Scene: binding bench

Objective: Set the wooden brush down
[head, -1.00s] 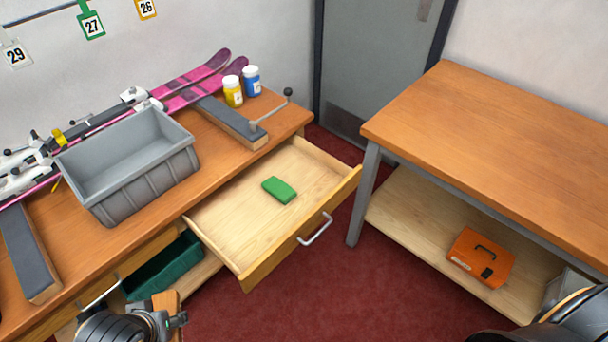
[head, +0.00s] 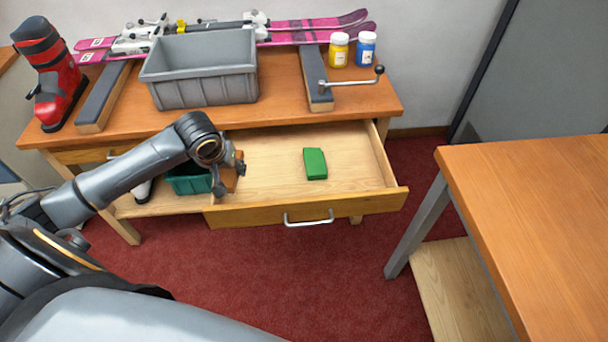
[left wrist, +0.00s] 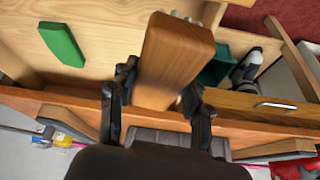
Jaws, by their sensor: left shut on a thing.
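The wooden brush (head: 231,179) is brown and held in my left gripper (head: 230,170), at the left side of the open drawer (head: 260,214). In the left wrist view the brush's wooden block (left wrist: 178,50) sits between the two dark fingers (left wrist: 158,88), with pale bristle tufts partly showing at its far end. The gripper is shut on it. The brush appears held above the drawer's left part; its exact height is hard to tell. My right gripper is not in view.
A green block (head: 315,163) lies in the drawer, also seen in the left wrist view (left wrist: 62,43). The drawer floor around it is clear. A teal bin (head: 190,181) stands on the shelf below. A grey bin (head: 203,86), skis and two jars stand on the bench.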

